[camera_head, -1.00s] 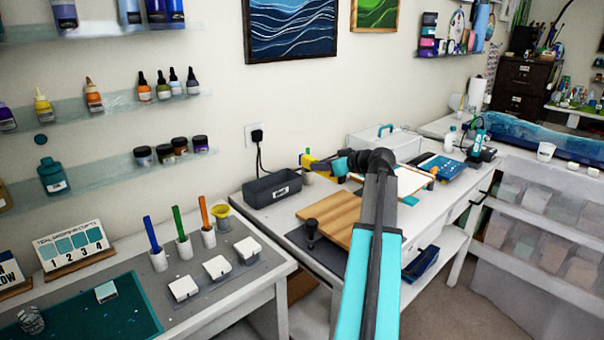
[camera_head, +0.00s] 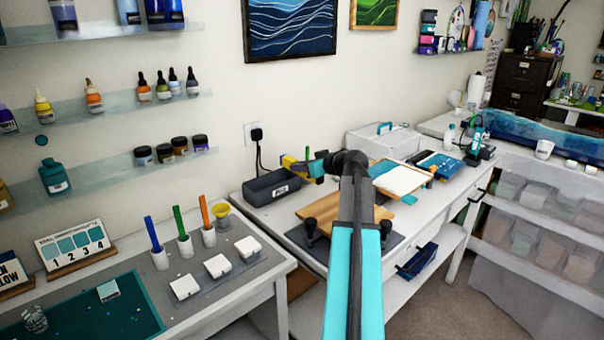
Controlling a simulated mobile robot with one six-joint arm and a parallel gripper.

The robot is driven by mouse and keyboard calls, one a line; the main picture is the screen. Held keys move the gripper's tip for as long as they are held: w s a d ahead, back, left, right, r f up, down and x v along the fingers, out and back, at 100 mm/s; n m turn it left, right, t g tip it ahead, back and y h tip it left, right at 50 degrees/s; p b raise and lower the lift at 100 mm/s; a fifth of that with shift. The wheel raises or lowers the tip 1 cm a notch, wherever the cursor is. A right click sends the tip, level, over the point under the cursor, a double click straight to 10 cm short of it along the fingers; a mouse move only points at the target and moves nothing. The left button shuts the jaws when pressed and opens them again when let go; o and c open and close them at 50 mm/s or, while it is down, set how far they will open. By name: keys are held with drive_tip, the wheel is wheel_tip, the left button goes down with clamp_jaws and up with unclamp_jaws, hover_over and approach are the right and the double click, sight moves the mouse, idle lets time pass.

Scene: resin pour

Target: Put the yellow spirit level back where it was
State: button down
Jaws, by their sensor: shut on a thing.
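The yellow spirit level (camera_head: 289,162) is small in the head view, at the end of my arm, above the right end of the dark grey bin. My gripper (camera_head: 302,162) is shut on it, and the level sticks out to the left of the jaws. It appears raised above the workbench. Its far end and exact tilt are too small to tell. My arm hides part of the bench behind it.
The dark grey bin (camera_head: 277,187) stands against the wall below the plug. A wooden board (camera_head: 393,213) with black knobs lies on the bench. A framed white panel (camera_head: 402,180), a blue box (camera_head: 440,165) and a clear case (camera_head: 383,141) stand to the right.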

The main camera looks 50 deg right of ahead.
sight(301, 175)
drive_tip(key=shift+f+p, duration=0.3)
drive_tip(key=shift+f, duration=1.1)
drive_tip(key=shift+f+b, duration=0.6)
drive_tip(key=shift+b, duration=0.3)
drive_tip(key=c, duration=1.5)
unclamp_jaws()
drive_tip(key=shift+c, duration=0.2)
drive_tip(key=shift+r+p, duration=0.25)
drive_tip(key=shift+p, duration=0.05)
